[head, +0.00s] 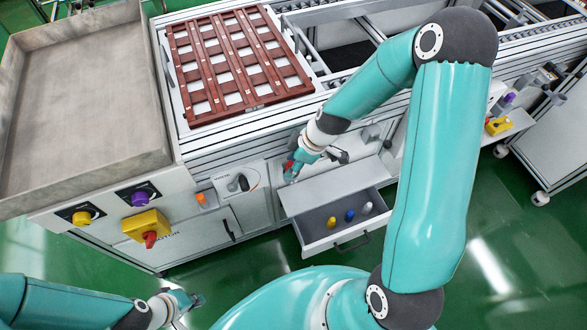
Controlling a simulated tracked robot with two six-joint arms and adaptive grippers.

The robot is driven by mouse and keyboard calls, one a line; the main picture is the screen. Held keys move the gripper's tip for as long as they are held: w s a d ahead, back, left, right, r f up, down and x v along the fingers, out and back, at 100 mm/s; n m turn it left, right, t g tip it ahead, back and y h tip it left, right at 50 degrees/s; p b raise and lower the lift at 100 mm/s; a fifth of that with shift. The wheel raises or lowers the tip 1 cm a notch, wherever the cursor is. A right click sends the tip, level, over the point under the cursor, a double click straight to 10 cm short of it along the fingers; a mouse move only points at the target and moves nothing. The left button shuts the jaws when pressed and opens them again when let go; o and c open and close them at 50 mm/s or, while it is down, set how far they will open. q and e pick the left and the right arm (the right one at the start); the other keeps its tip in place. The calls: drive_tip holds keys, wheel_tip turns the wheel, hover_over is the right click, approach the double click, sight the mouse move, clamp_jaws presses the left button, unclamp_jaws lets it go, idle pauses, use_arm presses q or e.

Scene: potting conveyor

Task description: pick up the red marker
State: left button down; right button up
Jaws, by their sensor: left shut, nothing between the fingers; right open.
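A small red piece (289,165), which looks like the red marker, shows at the end of my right gripper (294,171), above the back of the grey surface over the drawer. The gripper partly hides it. My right gripper is open, and its fingers are right at the red piece; I cannot tell whether they touch it. My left gripper (188,300) is shut and empty, low at the bottom left over the green floor, far from the red piece.
An open drawer (320,241) holds a yellow, a blue and a white piece. A brown slatted tray (238,62) lies on the conveyor behind. A grey bin (88,102) stands left, above a yellow box with a red knob (150,238). Green floor is clear in front.

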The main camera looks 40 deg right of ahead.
drive_tip(key=shift+x, duration=0.8)
clamp_jaws()
